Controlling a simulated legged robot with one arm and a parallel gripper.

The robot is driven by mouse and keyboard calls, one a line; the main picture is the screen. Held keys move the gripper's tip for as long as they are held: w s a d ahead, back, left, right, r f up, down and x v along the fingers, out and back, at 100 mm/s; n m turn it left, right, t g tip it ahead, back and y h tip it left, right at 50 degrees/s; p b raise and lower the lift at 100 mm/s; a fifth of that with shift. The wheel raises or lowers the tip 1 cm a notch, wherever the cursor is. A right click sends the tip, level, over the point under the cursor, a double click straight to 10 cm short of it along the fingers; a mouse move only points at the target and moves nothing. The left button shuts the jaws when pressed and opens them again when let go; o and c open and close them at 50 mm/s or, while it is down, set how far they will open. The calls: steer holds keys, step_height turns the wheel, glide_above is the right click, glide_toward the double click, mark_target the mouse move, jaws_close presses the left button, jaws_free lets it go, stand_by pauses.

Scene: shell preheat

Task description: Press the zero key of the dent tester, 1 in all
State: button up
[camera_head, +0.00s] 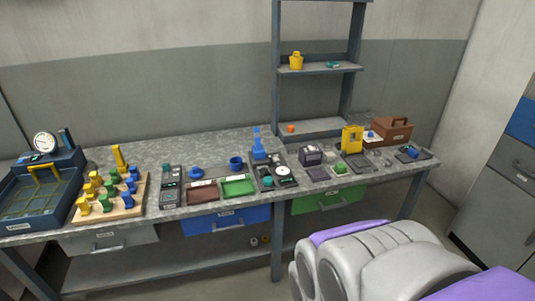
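A workbench (215,143) carries many small devices, and their labels are too small to read. I cannot tell for sure which one is the dent tester. A dark flat device (170,187) with a small screen and what look like keys lies left of the middle. A dark plate (285,184) with a blue upright post (258,146) and a round white-and-dark part (283,171) stands at the middle. A zero key cannot be made out on either. My gripper is not in view.
A blue tray (20,222) with a dial gauge (44,144) and a peg board (127,211) fill the bench's left. Brown (201,194) and green (238,186) trays lie mid-bench. A yellow device (352,140) and brown toolbox (393,129) stand right, beside a shelf rack (320,69).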

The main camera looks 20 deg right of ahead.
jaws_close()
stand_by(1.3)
